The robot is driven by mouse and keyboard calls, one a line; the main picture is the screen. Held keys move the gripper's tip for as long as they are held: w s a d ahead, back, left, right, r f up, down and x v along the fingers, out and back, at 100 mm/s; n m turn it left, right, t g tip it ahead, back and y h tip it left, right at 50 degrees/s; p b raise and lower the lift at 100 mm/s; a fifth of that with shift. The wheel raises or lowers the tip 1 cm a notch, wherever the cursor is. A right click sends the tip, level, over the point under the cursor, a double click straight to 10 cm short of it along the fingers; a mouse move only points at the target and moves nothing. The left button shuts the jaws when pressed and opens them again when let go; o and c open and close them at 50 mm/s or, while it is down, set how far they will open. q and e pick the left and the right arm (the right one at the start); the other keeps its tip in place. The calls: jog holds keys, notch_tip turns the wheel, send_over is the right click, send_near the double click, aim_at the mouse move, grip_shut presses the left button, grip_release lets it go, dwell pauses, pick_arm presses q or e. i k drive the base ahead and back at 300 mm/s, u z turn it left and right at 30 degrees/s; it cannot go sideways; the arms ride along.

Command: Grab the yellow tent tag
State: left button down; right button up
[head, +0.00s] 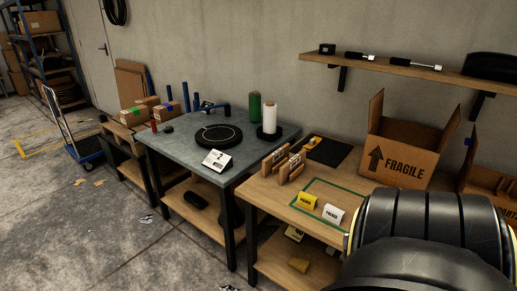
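The yellow tent tag (306,201) stands on the wooden bench top, inside the green outlined rectangle (345,187), near the bench's front edge. A white tent tag (333,214) stands just right of it, inside the same outline. Both carry dark print too small to read surely. Neither of my grippers shows. A large black rounded part of my own body fills the lower right and hides the right end of the bench top.
An open cardboard box (402,146) marked FRAGILE stands behind the tags. Wooden holders (291,163) stand to their left. A grey table (190,145) with a round black turntable (218,135) adjoins on the left. A wall shelf (390,67) hangs above. Floor at left is largely clear.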

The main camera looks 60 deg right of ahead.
aim_at(305, 199)
jog(key=z, duration=0.45)
jog(key=i, duration=1.5)
jog(key=z, duration=1.75)
jog(key=i, duration=0.55)
jog(key=z, duration=0.55)
